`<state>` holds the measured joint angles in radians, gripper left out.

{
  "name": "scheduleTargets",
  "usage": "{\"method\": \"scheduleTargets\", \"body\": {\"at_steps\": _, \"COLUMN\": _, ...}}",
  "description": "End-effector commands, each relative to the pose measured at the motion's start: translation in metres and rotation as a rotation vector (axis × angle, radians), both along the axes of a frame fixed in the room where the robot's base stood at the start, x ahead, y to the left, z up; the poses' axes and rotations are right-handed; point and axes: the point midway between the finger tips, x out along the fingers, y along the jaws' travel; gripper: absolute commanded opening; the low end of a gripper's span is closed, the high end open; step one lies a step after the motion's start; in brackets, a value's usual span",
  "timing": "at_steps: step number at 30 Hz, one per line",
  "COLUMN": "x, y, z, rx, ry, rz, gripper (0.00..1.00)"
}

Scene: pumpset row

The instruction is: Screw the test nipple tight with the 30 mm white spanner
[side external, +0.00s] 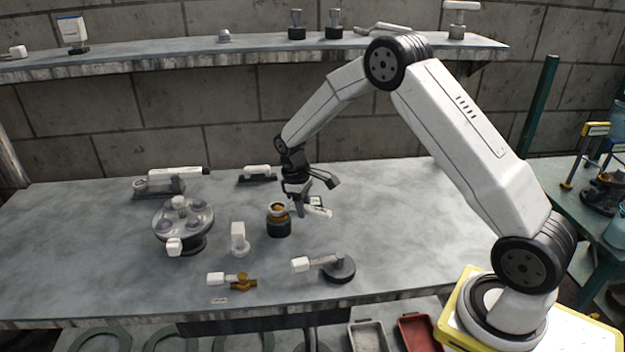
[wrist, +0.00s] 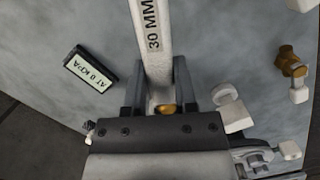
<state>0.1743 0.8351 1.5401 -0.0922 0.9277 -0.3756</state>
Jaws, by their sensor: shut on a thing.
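The white 30 mm spanner (side external: 318,212) is in my gripper (side external: 300,206), its handle pointing right in the side view. In the wrist view its marked handle (wrist: 152,40) runs up between the two dark fingers (wrist: 178,92), which are shut on it. The brass test nipple (side external: 278,207) stands upright in a dark round base (side external: 279,228), just left of my gripper. A bit of brass (wrist: 166,108) shows at the spanner's near end in the wrist view. My gripper body hides that end, so I cannot tell how the jaw sits on the nipple.
A small display (wrist: 90,68) reads "AT 0 KPA" beside the spanner. A brass valve with a white handle (side external: 238,281), a white-handled lever on a dark disc (side external: 338,268) and a white upright block (side external: 238,237) stand nearby. A round flanged unit (side external: 183,224) is left.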

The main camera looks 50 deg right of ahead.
Motion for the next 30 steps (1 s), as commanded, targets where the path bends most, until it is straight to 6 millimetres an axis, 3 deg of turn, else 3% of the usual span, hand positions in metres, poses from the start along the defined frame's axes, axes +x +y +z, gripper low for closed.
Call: {"method": "scheduleTargets", "body": {"at_steps": 30, "x": 0.001, "y": 0.000, "z": -0.011, "rx": 0.000, "ry": -0.002, "rz": 0.000, "gripper": 0.00}}
